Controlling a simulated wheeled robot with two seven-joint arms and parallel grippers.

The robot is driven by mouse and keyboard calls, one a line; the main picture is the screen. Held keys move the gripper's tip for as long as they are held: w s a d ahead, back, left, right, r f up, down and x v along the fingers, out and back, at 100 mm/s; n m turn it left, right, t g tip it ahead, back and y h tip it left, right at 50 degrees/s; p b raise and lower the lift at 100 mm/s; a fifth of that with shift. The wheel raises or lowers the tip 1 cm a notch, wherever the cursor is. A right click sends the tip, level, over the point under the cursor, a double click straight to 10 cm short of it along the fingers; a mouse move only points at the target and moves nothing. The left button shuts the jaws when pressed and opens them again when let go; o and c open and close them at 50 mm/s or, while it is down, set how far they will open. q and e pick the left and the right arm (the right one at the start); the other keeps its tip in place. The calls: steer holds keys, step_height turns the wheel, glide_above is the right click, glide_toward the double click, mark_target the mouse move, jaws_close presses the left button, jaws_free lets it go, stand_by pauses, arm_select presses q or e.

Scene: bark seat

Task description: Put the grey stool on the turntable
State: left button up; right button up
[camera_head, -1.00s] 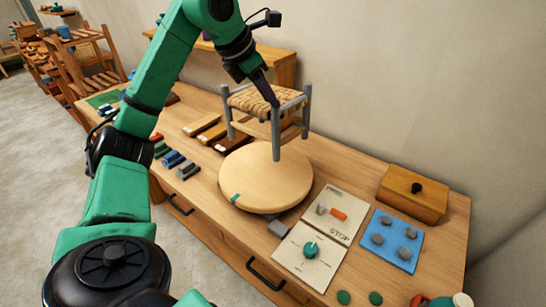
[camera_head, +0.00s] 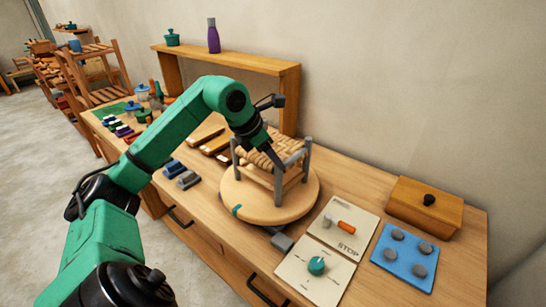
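The grey stool (camera_head: 292,188) has grey legs and a woven tan seat. It stands upright on or just over the round wooden turntable (camera_head: 247,200), near its middle and back; I cannot tell whether all its feet touch. My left gripper (camera_head: 273,158) reaches down to the near left edge of the woven seat. Its fingertips are dark and small here, and the seat edge hides whether they are closed on it. My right gripper is not in view.
A panel with a green knob (camera_head: 316,265) and a STOP panel (camera_head: 345,226) lie right of the turntable. Beyond are a blue plate with grey knobs (camera_head: 405,257) and a wooden box (camera_head: 425,207). A shelf (camera_head: 225,61) with a purple bottle (camera_head: 213,36) stands behind. Dark blocks lie left.

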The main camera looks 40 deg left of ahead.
arm_select(q)
steer(key=b+v, duration=0.1)
steer(key=v, duration=1.1)
steer(key=shift+b, duration=0.35)
